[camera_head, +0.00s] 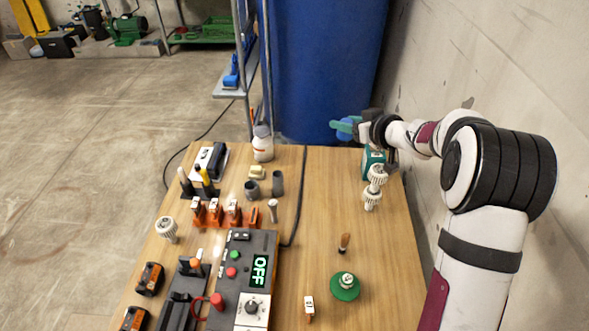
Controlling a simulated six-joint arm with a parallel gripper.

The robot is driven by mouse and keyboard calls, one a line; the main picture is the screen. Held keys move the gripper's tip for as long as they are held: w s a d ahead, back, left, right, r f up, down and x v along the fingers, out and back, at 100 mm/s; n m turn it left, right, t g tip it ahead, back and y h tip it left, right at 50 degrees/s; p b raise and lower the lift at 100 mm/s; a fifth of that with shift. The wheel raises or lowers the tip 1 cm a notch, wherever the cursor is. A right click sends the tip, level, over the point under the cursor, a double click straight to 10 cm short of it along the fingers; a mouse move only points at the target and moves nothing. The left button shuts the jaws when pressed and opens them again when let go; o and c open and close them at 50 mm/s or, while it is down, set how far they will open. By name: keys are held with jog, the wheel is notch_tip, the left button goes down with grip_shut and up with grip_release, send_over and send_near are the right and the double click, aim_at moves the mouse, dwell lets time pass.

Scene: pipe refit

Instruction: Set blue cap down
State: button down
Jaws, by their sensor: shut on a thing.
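My gripper (343,126) is at the end of my arm, which reaches in from the right. It is raised near the far right corner of the wooden table (330,200), with the blue barrel behind it. Its teal fingers are shut on the blue cap (345,135), of which only a small part shows. The cap blends with the barrel, so its tilt and exact height above the table are hard to tell.
White ribbed fittings (374,185) and a teal object (371,161) stand below my wrist. A green disc (344,288) is at the front right. A control box reading OFF (250,275) and orange clamps (214,212) fill the left. The right-middle table is mostly clear.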

jog(key=n+y, duration=0.1)
jog(key=n, duration=0.1)
send_over(294, 170)
jog(key=shift+g, duration=0.3)
notch_tip(294, 170, down, 22)
jog(key=shift+r, duration=0.25)
jog(key=shift+f, duration=0.1)
jog(key=shift+c, duration=1.7)
grip_release()
